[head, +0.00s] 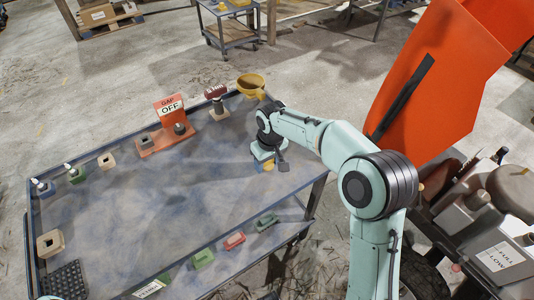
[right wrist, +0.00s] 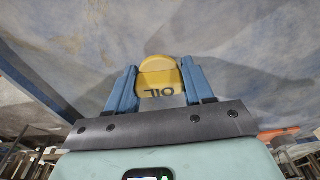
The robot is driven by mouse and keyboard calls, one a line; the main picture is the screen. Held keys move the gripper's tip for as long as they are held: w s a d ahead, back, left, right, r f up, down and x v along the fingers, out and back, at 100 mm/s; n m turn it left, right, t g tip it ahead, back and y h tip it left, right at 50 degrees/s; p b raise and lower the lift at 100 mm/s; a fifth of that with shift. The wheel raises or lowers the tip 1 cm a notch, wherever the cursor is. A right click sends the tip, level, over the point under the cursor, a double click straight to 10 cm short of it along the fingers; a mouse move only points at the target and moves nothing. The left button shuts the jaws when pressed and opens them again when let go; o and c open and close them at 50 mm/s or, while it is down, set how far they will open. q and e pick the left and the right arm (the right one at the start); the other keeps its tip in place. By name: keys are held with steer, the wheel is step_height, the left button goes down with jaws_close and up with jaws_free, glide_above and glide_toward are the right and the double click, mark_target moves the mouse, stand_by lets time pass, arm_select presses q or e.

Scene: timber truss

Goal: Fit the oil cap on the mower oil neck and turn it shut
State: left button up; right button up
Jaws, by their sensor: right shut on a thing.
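The yellow oil cap (right wrist: 160,75), marked OIL, sits between the blue fingers of my right gripper (right wrist: 159,88), which is shut on it. In the head view my right gripper (head: 265,155) is over the right part of the blue-grey cart top, and a bit of the yellow cap (head: 268,166) shows below it. The orange mower (head: 440,75) stands at the right, with grey engine parts (head: 470,210) beside my arm. I cannot tell which part is the oil neck. My left gripper is not in view.
The cart (head: 150,215) has a clear middle. Along its far edge are a yellow funnel (head: 251,82), a red OFF stand (head: 168,122) and small blocks. Green and red pieces (head: 234,240) lie along the near edge. A black grid mat (head: 66,280) lies at the left corner.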

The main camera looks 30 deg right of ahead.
mark_target(268, 169)
steer(key=shift+f, duration=0.1)
steer(key=shift+f, duration=0.15)
steer(key=o, duration=1)
steer(key=shift+b, duration=0.35)
step_height(268, 169, up, 13)
steer(key=s+p, duration=0.1)
steer(key=p, duration=0.1)
steer(key=shift+s+a, duration=0.3)
steer(key=shift+s, duration=0.1)
